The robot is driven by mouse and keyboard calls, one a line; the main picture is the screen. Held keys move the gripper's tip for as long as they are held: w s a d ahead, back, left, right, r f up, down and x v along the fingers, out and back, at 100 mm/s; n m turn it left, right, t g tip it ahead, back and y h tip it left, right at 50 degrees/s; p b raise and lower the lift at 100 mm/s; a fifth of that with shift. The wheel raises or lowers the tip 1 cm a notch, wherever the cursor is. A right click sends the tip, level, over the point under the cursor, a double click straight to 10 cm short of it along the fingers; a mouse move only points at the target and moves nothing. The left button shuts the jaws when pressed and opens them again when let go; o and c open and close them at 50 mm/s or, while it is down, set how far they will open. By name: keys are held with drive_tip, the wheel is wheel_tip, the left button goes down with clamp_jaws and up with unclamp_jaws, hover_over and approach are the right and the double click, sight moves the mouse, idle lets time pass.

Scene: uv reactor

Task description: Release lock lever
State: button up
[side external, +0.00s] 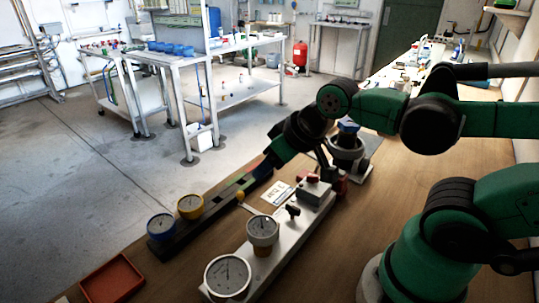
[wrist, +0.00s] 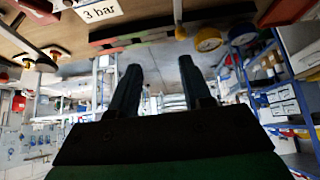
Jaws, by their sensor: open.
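A thin lever with a yellow knob (side external: 240,195) stands out from the pale control block (side external: 285,237) in the side view. No label shows whether this is the lock lever. In the wrist view, a grey rod with a dark yellowish end (wrist: 180,33) hangs at the top, beyond and between the fingertips; it looks like the same lever. My gripper (side external: 257,183) is tilted down above the bench, beyond the block and near the lever. In the wrist view my gripper (wrist: 160,68) has its two dark fingers well apart, with nothing between them.
A dark rail carries a blue gauge (side external: 161,226) and a yellow gauge (side external: 191,206). Two white gauges (side external: 228,278) stand on the pale block. A "3 bar" card (wrist: 101,10) lies on the bench. A red tray (side external: 112,279) is at the near left.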

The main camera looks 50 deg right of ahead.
drive_tip(key=shift+o, duration=0.5)
drive_tip(key=m+g, duration=0.7)
drive_tip(key=m, duration=0.6)
hover_over(240, 192)
drive_tip(key=shift+s+f, duration=0.1)
drive_tip(key=shift+f, duration=0.25)
drive_tip(key=shift+f+m, duration=0.3)
drive_tip(key=shift+f, duration=2.55)
